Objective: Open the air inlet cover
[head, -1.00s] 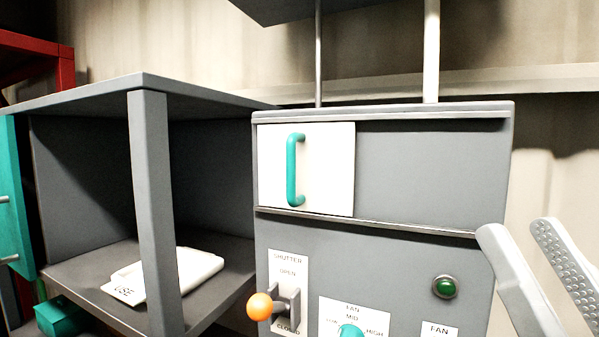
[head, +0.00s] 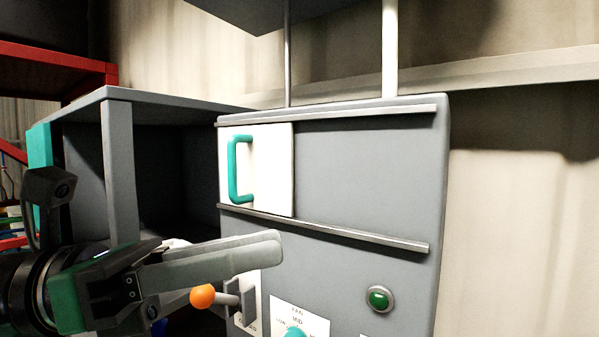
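The air inlet cover looks to be the white panel (head: 268,170) with an upright teal handle (head: 233,168). It sits at the left end of two horizontal rails on the grey cabinet front. My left gripper (head: 277,244) comes in from the lower left, with its fingertips below the panel and apart from the handle. Its two fingers overlap in the view, so the gap between them cannot be judged. Nothing shows held in it. My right gripper is out of view.
An orange-knobbed shutter lever (head: 203,296) is close below my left fingers, which partly hide its label. A green button (head: 379,298) and a teal fan knob (head: 294,334) are lower on the grey cabinet (head: 370,170). An open grey shelf (head: 118,170) stands left.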

